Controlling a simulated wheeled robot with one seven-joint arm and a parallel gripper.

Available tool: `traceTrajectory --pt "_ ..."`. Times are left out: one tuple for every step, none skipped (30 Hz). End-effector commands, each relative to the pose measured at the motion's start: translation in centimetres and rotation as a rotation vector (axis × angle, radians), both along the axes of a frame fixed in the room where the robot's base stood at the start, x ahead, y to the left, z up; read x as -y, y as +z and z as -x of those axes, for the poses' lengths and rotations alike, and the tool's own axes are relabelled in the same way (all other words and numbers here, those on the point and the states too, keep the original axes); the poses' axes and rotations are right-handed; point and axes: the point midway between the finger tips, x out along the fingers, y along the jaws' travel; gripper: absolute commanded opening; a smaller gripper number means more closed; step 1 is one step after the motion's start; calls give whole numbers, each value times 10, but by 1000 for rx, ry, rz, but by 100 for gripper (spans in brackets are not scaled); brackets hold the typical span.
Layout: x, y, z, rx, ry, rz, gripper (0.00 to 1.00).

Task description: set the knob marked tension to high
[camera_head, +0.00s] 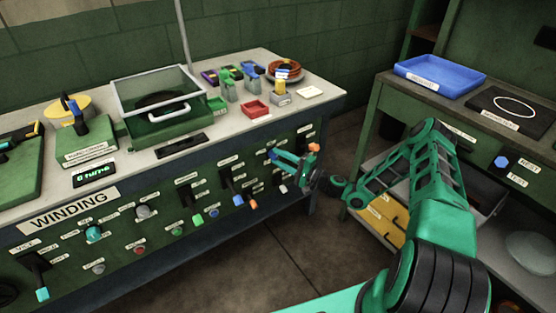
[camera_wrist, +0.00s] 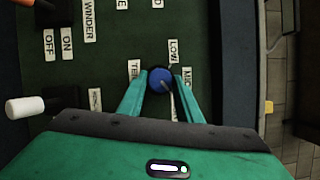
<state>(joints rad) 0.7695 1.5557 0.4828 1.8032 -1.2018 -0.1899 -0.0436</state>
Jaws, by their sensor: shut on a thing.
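The tension knob (camera_wrist: 158,79) is round and blue on the dark green panel, in the middle of the wrist view. A label beginning "TE" (camera_wrist: 135,70) is at its left, "LOW" (camera_wrist: 173,50) above right and "MID" (camera_wrist: 187,80) at its right. A pale strip (camera_wrist: 173,106) below it is partly hidden by my gripper. My gripper (camera_wrist: 161,90) is shut on the knob, one finger on each side. In the head view my gripper (camera_head: 280,158) is at the panel's right part, where the knob cannot be made out clearly.
The green panel (camera_head: 110,215) marked "WINDING" carries several other knobs, buttons and levers. A white-tipped lever (camera_wrist: 25,107) stands out left of my gripper in the wrist view. The bench top (camera_head: 215,150) above holds tools. A second bench with a blue tray (camera_head: 440,72) stands right.

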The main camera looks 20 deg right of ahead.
Motion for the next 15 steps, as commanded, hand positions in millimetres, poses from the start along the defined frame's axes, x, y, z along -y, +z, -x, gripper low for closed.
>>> traceTrajectory --pt "0 -5 1 -9 -1 6 9" --pt "0 -5 1 -8 0 6 9" --pt "0 -5 1 -8 0 6 39" --pt "0 -5 1 -8 0 5 46" --pt "0 -4 1 -8 0 5 50" --pt "0 -4 1 -7 0 5 50" --pt "0 -3 1 -6 0 4 50" --pt "0 -3 1 -5 0 3 50" --pt "0 -3 1 -5 0 3 50" --pt "0 -2 1 -4 1 2 50" --pt "0 -2 1 -4 1 3 50" --pt "0 -2 1 -4 1 3 50" --pt "0 -2 1 -3 1 3 50" --pt "0 -2 1 -3 1 3 50" --pt "1 -2 2 -4 1 2 50"
